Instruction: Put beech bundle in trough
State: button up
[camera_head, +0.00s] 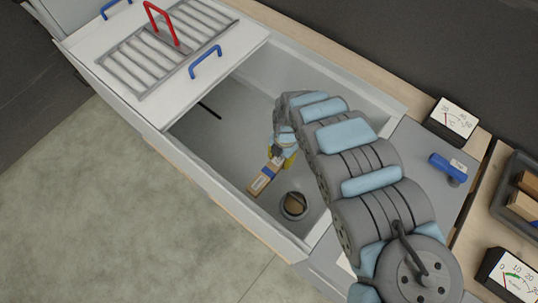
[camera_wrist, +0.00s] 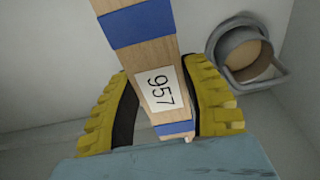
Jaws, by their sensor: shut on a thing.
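The beech bundle (camera_head: 264,178) is a pale wooden bar with blue bands and a white label reading 957, clear in the wrist view (camera_wrist: 158,85). My gripper (camera_head: 284,158) has yellow ribbed fingers, which also show in the wrist view (camera_wrist: 157,108). It is shut on the bundle, one finger on each side. The long pale trough (camera_head: 222,184) is open on its right part. My gripper and the bundle are inside its outline, over the grey floor. I cannot tell whether the bundle touches the floor. My arm hides the trough's right part.
A round grey fitting (camera_head: 294,205) with a tan inside is close to the bundle. A white cover (camera_head: 120,40) with a grille, a red handle and blue handles spans the trough's left part. Dials (camera_head: 455,120), a blue-handled item (camera_head: 448,167) and a dark tray (camera_head: 508,190) are at right.

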jog(key=w+a+f+b, duration=0.1)
jog(key=w+f, duration=0.1)
jog(key=w+a+f+b, duration=0.1)
jog(key=w+f+b, duration=0.1)
jog(key=w+a+f+b, duration=0.1)
jog(key=w+f, duration=0.1)
jog(key=shift+w+a+b, duration=0.1)
jog(key=shift+w+b, duration=0.15)
jog(key=shift+b, duration=0.15)
jog(key=shift+w+a+f+b, duration=0.2)
jog(key=shift+w+f+b, duration=0.35)
jog(key=shift+f, duration=0.2)
notch_tip(320, 180, down, 3)
jog(key=shift+s+f+b, duration=0.1)
jog(key=shift+s+b, duration=0.05)
jog(key=shift+b, duration=0.7)
jog(key=o, duration=1.2)
jog(key=r+p, duration=0.1)
jog(key=r, duration=0.3)
jog(key=w+r+p, duration=0.1)
jog(key=r+p, duration=0.1)
jog(key=r, duration=0.2)
jog(key=d+r+p, duration=0.1)
jog(key=r, duration=0.3)
jog(key=shift+w+r+p, duration=0.15)
jog(key=shift+w+p, duration=0.05)
jog(key=shift+p, duration=0.2)
